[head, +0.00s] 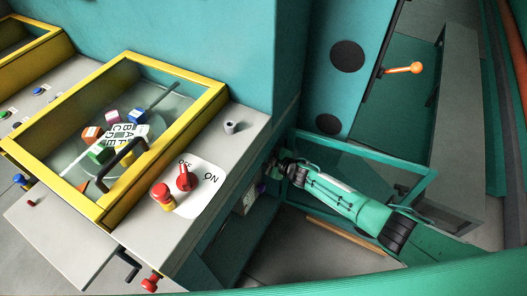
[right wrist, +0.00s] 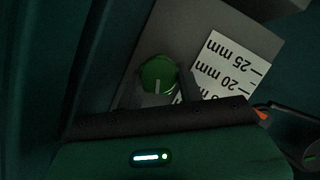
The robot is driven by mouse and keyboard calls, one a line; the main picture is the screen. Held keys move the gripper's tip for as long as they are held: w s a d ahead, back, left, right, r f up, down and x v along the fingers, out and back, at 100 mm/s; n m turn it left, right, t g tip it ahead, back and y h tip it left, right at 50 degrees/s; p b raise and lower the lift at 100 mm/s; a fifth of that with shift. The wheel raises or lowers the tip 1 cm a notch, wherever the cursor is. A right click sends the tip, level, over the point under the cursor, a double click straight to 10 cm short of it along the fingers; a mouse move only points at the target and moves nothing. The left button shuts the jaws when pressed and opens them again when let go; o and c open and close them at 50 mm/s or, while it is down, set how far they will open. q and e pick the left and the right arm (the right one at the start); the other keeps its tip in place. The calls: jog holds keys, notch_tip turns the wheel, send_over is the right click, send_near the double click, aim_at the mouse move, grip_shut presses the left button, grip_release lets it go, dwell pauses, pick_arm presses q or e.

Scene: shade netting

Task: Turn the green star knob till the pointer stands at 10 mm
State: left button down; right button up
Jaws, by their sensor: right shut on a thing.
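In the right wrist view the green knob (right wrist: 158,74) with a pale line on its face sits between the two fingers of my right gripper (right wrist: 160,98), which is shut on it. Beside it is a white scale plate (right wrist: 228,68) marked 25 mm and 20 mm; the marking below is partly covered and the lower scale is hidden by my gripper. No pointer can be clearly made out against the scale. In the head view my right gripper (head: 276,166) reaches to the machine's side below the worktop; the knob is hidden there. My left gripper is in neither view.
In the head view a yellow-framed glass cover (head: 171,159) lies over several coloured blocks. A red rotary switch (head: 184,178) marked OFF and ON sits on the grey worktop (head: 232,155).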

jog(key=shift+m, duration=0.3)
jog(key=o, duration=1)
jog(key=v, duration=1.3)
jog(key=shift+s+d+r+p, duration=0.2)
jog(key=shift+d+p, duration=0.1)
jog(key=shift+p, duration=0.1)
